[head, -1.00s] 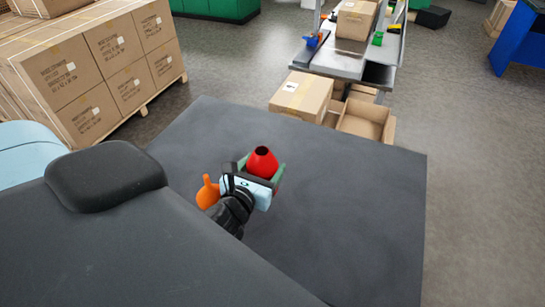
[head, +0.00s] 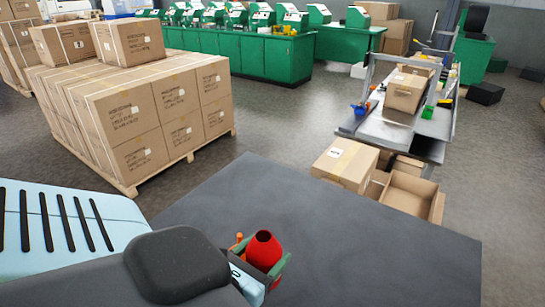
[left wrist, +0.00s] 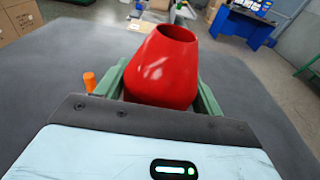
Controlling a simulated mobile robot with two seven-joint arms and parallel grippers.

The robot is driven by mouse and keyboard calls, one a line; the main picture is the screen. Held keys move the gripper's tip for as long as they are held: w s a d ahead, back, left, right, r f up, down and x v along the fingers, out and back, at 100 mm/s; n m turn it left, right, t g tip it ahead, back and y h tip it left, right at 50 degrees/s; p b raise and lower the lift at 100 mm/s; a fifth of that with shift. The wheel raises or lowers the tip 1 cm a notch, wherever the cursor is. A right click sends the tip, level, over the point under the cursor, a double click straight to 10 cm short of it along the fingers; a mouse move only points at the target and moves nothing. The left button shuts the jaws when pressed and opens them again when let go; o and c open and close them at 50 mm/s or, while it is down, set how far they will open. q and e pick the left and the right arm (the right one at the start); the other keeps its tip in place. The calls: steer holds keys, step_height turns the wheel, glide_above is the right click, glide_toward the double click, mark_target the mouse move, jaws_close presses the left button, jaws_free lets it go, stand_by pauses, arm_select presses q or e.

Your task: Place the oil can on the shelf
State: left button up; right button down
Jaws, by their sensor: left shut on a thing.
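A red, open-topped vessel (head: 263,250) with a tapered neck is in my left gripper (head: 265,258). It looks like the task's oil can, but I see no spout on it. In the left wrist view the red vessel (left wrist: 165,70) stands nearly upright between the green fingers of the left gripper (left wrist: 160,92), which are shut on it. A small orange thing (head: 239,243) shows just left of the gripper; whether it touches the gripper is unclear. A grey metal shelf unit (head: 420,128) stands at the back right. My right gripper is not in view.
A wide dark grey surface (head: 370,235) lies below the gripper, mostly bare. Cartons (head: 345,163) and an open box (head: 410,190) stand in front of the shelf unit. A carton (head: 407,92) sits on it. Stacked cartons (head: 150,120) stand left; green cabinets (head: 240,55) line the back.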

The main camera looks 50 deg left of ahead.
arm_select(q)
steer(key=shift+s+r, duration=0.1)
steer(key=shift+s, duration=0.25)
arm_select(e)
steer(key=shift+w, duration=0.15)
